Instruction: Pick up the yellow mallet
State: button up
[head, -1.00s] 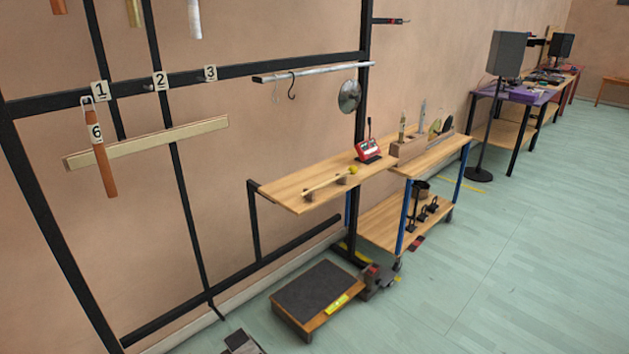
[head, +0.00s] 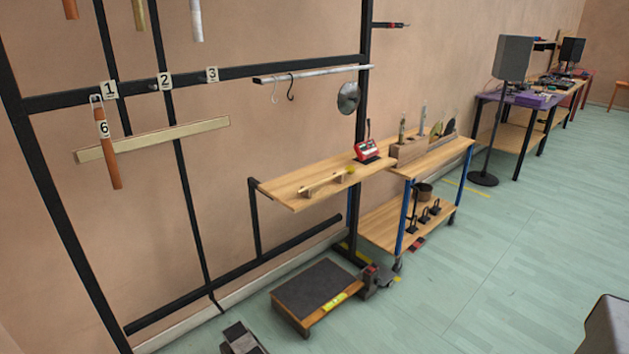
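The yellow mallet (head: 350,170) lies on the wooden shelf (head: 290,192), which is fixed to the black frame. Its yellow ball head points to the right and back. Its thin pale handle runs toward the front left and seems to rest across two small brown blocks. The mallet is small in the head view, and fine detail is hard to tell. My gripper is not in view. A grey rounded shape at the bottom right corner may be part of my arm.
A red device (head: 367,151) stands behind the mallet. A wooden cart (head: 440,152) adjoins the shelf on the right. A low dark-topped platform (head: 315,288) sits on the floor below. An orange tube (head: 109,155) hangs at left. The floor at right is open.

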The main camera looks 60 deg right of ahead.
aim_at(350, 169)
jog(key=z, duration=0.35)
jog(key=k, duration=0.15)
jog(key=u, duration=1.25)
jog(key=k, duration=1.4)
jog(key=z, duration=0.8)
jog(key=i, duration=1.55)
jog(key=u, duration=0.5)
